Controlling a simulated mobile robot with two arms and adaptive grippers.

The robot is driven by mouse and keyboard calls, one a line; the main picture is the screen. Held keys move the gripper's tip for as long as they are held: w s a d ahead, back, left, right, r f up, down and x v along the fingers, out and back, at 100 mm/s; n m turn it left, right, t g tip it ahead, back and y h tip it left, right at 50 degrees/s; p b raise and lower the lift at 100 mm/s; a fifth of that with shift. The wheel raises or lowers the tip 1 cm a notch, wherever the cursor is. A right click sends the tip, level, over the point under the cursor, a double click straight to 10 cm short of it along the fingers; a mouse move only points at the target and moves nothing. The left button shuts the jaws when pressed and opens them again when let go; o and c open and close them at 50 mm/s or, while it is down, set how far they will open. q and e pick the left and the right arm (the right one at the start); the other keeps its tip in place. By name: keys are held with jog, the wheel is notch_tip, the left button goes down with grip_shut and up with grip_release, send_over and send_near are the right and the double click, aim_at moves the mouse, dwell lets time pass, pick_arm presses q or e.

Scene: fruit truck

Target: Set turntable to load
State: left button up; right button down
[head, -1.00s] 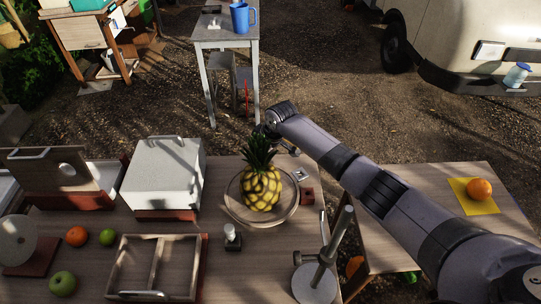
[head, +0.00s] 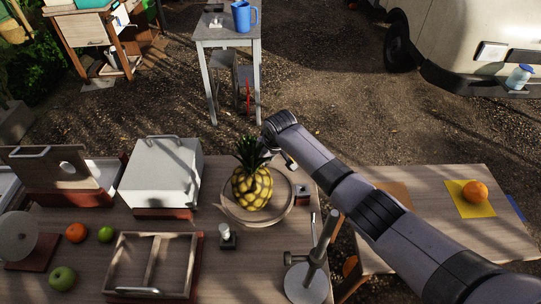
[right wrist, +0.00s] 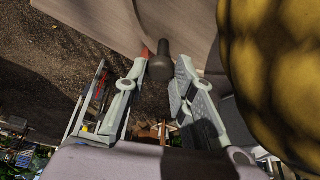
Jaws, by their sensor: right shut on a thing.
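The turntable (head: 231,213) is a round dish-like plate on the wooden table, with a pineapple (head: 252,188) standing upright on it, left of its middle. My right gripper (head: 277,156) reaches to the far side of the turntable, and the pineapple partly hides it. In the right wrist view, its fingers (right wrist: 161,68) are closed around a dark rounded knob (right wrist: 160,66), apparently the turntable's handle. The pineapple's yellow-brown side (right wrist: 275,70) fills the right of that view, close beside the fingers. Any load marking is too small to tell. My left gripper is out of view.
A metal post stand (head: 305,283) is in front. An orange (head: 474,192) sits on a yellow sheet at the right.

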jog(key=shift+d+r, duration=0.1)
jog(key=shift+d, duration=0.05)
jog(key=shift+d+m, duration=0.1)
jog(key=shift+m, duration=0.2)
dwell(0.3)
jog(key=c, duration=1.3)
grip_release()
jog(key=shift+c, duration=0.2)
jog(key=shift+s, duration=0.1)
jog(key=v, duration=1.2)
